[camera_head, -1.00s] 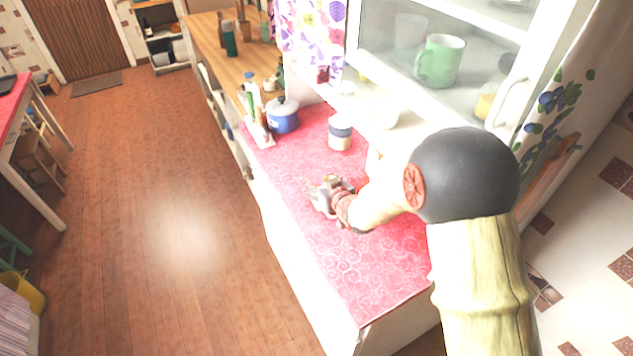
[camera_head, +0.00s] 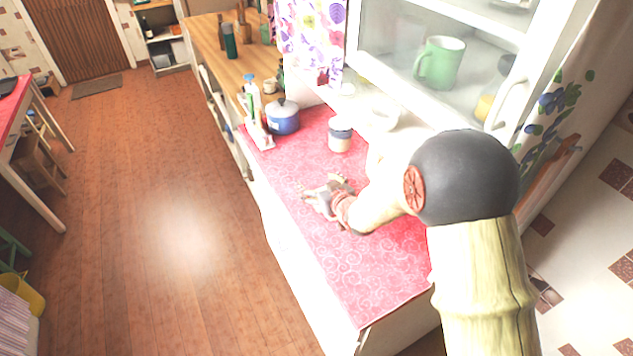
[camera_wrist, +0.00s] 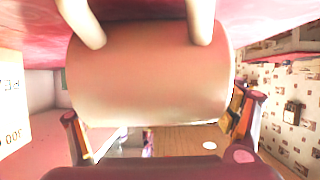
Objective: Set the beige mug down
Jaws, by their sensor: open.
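The beige mug (camera_wrist: 150,80) fills the upper middle of the wrist view as a smooth, pinkish-beige rounded body. Pink cloth shows along the top of that view, beside the mug. My gripper (camera_wrist: 160,130) is open, with a dark red finger on each side of the mug; I cannot tell whether either finger touches it. In the head view my gripper (camera_head: 322,194) is low over the red patterned counter (camera_head: 375,275). The mug is mostly hidden there by the gripper and cannot be made out clearly.
A blue lidded pot (camera_head: 283,117) and bottles (camera_head: 255,105) stand farther back. A glass-fronted cabinet (camera_head: 400,45) rises on the right. The near part of the counter is clear.

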